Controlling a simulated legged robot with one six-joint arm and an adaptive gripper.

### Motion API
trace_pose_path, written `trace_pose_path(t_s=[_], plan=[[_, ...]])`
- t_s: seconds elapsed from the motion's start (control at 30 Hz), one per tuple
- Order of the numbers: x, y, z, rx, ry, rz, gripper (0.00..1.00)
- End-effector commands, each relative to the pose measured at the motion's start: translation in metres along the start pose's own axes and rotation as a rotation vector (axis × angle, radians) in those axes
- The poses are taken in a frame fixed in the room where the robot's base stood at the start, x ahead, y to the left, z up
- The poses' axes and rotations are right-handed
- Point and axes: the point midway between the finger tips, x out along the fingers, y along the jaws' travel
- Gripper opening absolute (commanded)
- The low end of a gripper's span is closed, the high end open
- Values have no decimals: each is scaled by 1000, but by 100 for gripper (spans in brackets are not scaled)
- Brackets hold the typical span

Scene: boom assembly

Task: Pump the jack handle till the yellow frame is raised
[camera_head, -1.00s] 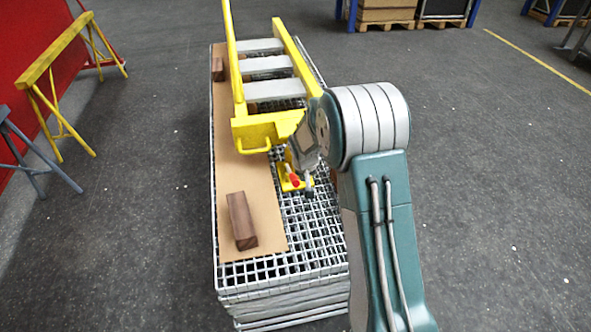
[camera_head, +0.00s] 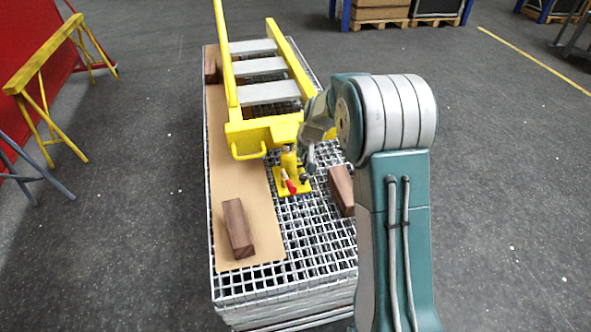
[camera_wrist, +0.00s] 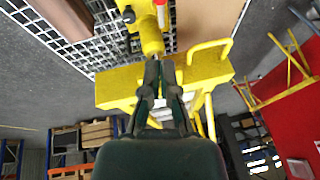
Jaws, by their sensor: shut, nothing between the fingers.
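The yellow frame (camera_head: 262,134) lies along the grating platform, its near crossbeam above the jack; it also shows in the wrist view (camera_wrist: 118,88). The small yellow jack (camera_head: 291,172) stands on the grating under or just before that beam. Its handle has a red end (camera_head: 290,186), pointing toward the near side; in the wrist view the red part (camera_wrist: 161,4) is at the top edge. My gripper (camera_wrist: 160,64) is shut and empty, its tips close to the jack body (camera_wrist: 151,36). In the head view my gripper (camera_head: 308,168) is just right of the jack. Contact cannot be told.
A wooden block (camera_head: 238,228) sits on the brown board (camera_head: 225,180) at left. Another block (camera_head: 341,190) lies right of the jack, beside my arm. A yellow trestle (camera_head: 45,75) stands on the floor at left. The floor right of the platform is clear.

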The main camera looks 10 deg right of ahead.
Motion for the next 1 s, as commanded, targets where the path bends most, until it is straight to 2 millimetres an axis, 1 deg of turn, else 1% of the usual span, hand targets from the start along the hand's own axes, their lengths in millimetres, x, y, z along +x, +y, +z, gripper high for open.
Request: trace_pose_path(t_s=[0.53,0.63,0.73,0.83,1.0], plan=[[98,0,2,0,-4,0,0],[108,0,15,1,-4,0,0],[116,0,22,1,-2,0,0],[121,0,28,0,-2,0,0],[123,0,29,0,-1,0,0]])
